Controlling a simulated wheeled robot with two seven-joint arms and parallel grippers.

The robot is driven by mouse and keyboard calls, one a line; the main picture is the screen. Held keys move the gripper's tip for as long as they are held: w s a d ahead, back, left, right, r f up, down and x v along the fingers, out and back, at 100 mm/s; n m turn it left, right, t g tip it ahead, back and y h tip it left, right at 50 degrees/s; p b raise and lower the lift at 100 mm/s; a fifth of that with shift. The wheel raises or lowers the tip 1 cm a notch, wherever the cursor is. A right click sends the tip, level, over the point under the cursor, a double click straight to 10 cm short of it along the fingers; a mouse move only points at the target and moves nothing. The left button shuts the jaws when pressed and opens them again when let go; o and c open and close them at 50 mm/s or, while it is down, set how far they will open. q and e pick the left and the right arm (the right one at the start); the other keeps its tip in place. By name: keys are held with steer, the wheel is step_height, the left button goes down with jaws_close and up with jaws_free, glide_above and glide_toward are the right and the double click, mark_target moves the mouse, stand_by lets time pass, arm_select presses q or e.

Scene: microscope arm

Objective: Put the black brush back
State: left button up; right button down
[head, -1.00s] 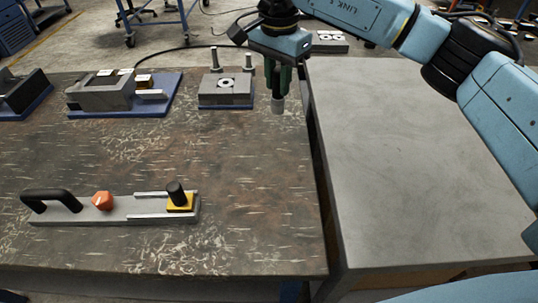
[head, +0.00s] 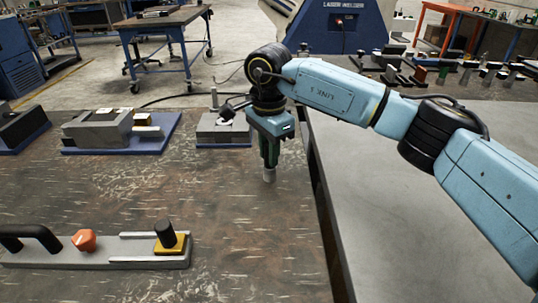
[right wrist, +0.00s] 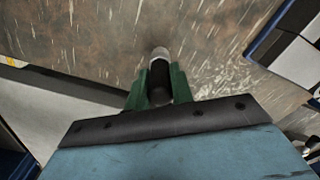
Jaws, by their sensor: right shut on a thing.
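My right gripper (head: 269,152) has green fingers and is shut on a black cylinder with a light grey end, which looks like the black brush (head: 268,175). The brush points down over the brown table (head: 230,240), near its right edge. Whether its tip touches the table I cannot tell. In the right wrist view the brush (right wrist: 160,82) sits between the green fingers (right wrist: 160,88), its grey end pointing away from the gripper. My left gripper is not in view.
A grey block fixture with posts (head: 222,130) stands just behind and left of the gripper. Farther left is a vise-like fixture on a blue base (head: 120,133). A long grey fixture (head: 100,256) lies front left. A grey table (head: 400,190) adjoins at right; its near part is clear.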

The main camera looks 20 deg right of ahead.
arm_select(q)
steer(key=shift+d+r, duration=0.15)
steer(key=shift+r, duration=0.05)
arm_select(e)
steer(key=shift+f, duration=0.3)
steer(key=c, duration=1.2)
jaws_free()
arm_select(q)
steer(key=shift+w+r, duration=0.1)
arm_select(e)
steer(key=shift+r, duration=0.2)
step_height(320, 180, up, 11)
steer(key=shift+f+p, duration=0.1)
steer(key=shift+p, duration=1.1)
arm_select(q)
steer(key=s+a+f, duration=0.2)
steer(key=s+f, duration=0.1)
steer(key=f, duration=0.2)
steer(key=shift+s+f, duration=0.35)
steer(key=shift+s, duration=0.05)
arm_select(e)
steer(key=shift+r, duration=0.55)
